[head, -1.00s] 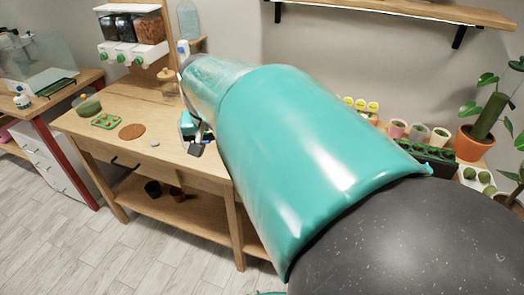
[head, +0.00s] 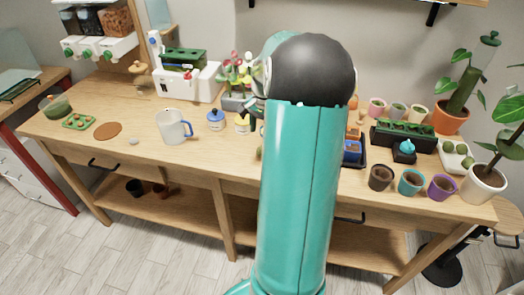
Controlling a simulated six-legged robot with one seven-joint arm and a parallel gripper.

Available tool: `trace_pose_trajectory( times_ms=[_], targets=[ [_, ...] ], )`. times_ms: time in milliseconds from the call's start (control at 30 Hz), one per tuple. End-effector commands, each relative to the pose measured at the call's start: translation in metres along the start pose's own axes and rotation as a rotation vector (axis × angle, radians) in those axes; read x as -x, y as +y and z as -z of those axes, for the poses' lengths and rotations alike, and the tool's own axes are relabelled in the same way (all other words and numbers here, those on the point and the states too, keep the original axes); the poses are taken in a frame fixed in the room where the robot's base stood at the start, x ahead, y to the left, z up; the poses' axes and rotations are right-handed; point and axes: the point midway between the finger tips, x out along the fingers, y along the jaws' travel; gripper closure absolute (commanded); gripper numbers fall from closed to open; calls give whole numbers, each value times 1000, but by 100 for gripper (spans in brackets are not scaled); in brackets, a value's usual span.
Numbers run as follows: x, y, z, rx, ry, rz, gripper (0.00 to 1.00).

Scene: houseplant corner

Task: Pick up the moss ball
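Several round green balls that look like moss balls (head: 459,149) sit in a white tray (head: 462,169) at the right end of the bench, between the dark planter and the potted plants. Part of another rounded green thing (head: 259,153) shows at the left edge of my arm; I cannot tell what it is. My teal arm rises through the middle of the head view and hides the bench behind it. Only a small dark part of what seems to be my gripper (head: 252,109) peeks out left of the arm. Its fingers are hidden.
A clear mug (head: 173,127), a blue-lidded jar (head: 215,120) and a cork disc (head: 107,131) stand on the left half of the wooden bench. Brown, teal and purple pots (head: 411,182) line the right front. A dark planter (head: 402,136) stands behind them. The left front is mostly clear.

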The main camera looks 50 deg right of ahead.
Motion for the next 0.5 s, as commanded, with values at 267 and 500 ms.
trace_pose_trajectory(
  times_ms=[267, 500],
  targets=[
    [-29, -2, -2, 2, 0, 0, 38],
    [-62, 2, -8, 1, -2, 0, 38]
  ],
)
